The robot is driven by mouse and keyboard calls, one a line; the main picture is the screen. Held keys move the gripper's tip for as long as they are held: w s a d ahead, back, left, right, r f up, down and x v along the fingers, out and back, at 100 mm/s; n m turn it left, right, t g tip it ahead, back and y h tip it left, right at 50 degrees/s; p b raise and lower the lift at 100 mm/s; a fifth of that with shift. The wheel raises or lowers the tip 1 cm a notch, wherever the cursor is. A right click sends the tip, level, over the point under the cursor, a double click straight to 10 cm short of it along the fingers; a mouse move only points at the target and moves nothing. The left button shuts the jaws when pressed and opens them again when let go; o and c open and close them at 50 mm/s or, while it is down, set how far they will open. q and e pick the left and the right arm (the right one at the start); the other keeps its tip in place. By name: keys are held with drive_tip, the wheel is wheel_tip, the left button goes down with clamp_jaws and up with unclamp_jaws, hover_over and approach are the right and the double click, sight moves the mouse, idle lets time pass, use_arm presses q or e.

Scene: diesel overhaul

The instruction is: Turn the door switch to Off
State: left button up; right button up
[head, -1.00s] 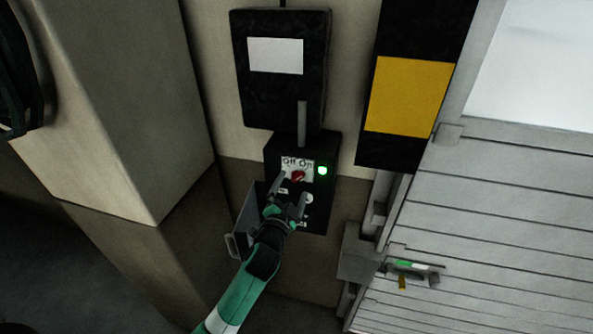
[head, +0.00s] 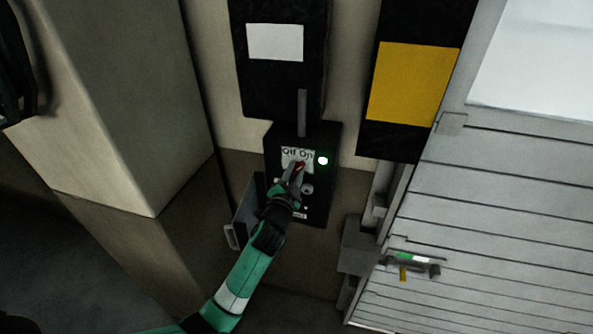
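The door switch is a small red knob (head: 301,166) on a black control box (head: 329,180) on the wall, below a label reading "Off" and "On". A green light (head: 323,160) glows to the right of the label. My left gripper (head: 297,171) reaches up to the knob from below. Its fingers are close together at the knob and cover most of it, with a bit of red showing at the tips. The knob's exact angle is hidden. My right gripper is not in view.
The box's open cover (head: 246,213) hangs at its left. A larger black box (head: 280,85) with a white label is above. A black and yellow panel (head: 412,85) and a slatted grey door (head: 500,190) stand to the right. A wall pillar (head: 120,110) juts out at left.

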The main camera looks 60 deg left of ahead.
use_arm(q)
drive_tip(key=c, duration=0.4)
drive_tip(key=n+b, duration=0.3)
drive_tip(key=f+n+b, duration=0.1)
drive_tip(key=n+b, duration=0.1)
drive_tip(key=b, duration=0.1)
drive_tip(key=shift+a+n, duration=0.1)
drive_tip(key=shift+n, duration=0.3)
drive_tip(key=n+b, duration=0.5)
drive_tip(key=n, duration=0.4)
drive_tip(key=shift+s+a+r+b, duration=0.1)
drive_tip(key=shift+s+b, duration=0.05)
drive_tip(key=shift+b, duration=0.15)
drive_tip(key=shift+r+n+b, duration=0.1)
drive_tip(key=shift+n+b, duration=0.2)
drive_tip(key=shift+n, duration=0.8)
drive_tip(key=shift+r+n+p, duration=0.25)
drive_tip(key=shift+n+p, duration=0.1)
drive_tip(key=shift+n, duration=0.15)
drive_tip(key=o, duration=1.6)
drive_tip(key=shift+c, duration=0.2)
drive_tip(key=shift+s+r, duration=0.1)
